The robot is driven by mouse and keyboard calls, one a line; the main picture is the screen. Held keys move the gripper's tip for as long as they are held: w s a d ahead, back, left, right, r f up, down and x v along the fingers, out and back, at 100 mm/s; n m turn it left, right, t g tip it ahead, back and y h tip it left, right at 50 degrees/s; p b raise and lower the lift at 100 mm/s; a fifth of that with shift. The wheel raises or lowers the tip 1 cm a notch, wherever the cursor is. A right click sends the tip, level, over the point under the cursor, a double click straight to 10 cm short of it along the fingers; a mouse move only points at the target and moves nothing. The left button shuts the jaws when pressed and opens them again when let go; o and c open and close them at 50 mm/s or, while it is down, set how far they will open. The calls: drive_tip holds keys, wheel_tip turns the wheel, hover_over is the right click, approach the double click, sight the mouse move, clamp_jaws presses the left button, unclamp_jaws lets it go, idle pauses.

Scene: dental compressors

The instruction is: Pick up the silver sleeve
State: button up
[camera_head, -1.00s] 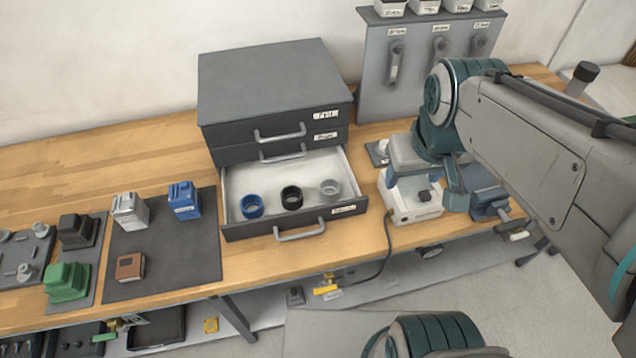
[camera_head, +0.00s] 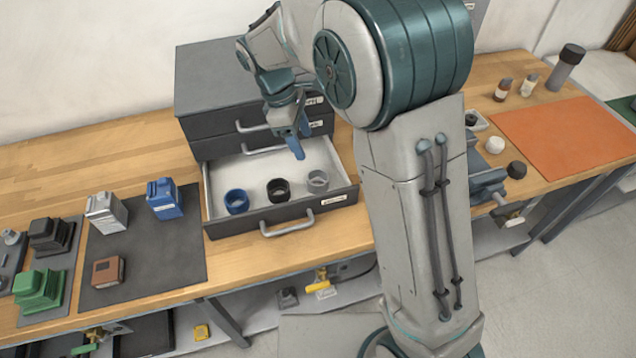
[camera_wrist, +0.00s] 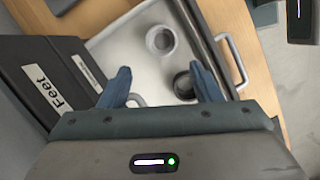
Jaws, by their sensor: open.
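The silver sleeve (camera_head: 317,181) stands upright in the open bottom drawer (camera_head: 336,203), rightmost in a row of three rings. It also shows in the wrist view (camera_wrist: 160,40), beyond my fingertips and slightly right of the gap's middle. The black sleeve (camera_head: 278,190) stands to its left, and the blue sleeve (camera_head: 237,201) farther left. In the wrist view the black sleeve (camera_wrist: 184,85) lies near my right finger, partly hidden by it. My gripper (camera_head: 298,142) is open and empty, above the back right part of the drawer; its blue fingers (camera_wrist: 163,80) are wide apart.
The grey drawer cabinet (camera_head: 205,80) rises behind the open drawer, close to my gripper. An orange mat (camera_head: 570,135) lies at right.

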hover_over(318, 177)
drive_tip(key=s+a, duration=0.1)
drive_tip(key=s, duration=0.1)
drive_tip(key=f, duration=0.7)
drive_tip(key=shift+w+a+f+p, duration=0.1)
drive_tip(key=shift+a+f+p, duration=0.1)
drive_tip(key=shift+f+p, duration=0.1)
drive_tip(key=shift+p+x, duration=0.65)
drive_tip(key=shift+x, duration=2)
drive_tip(key=shift+a, duration=0.15)
drive_tip(key=c, duration=0.8)
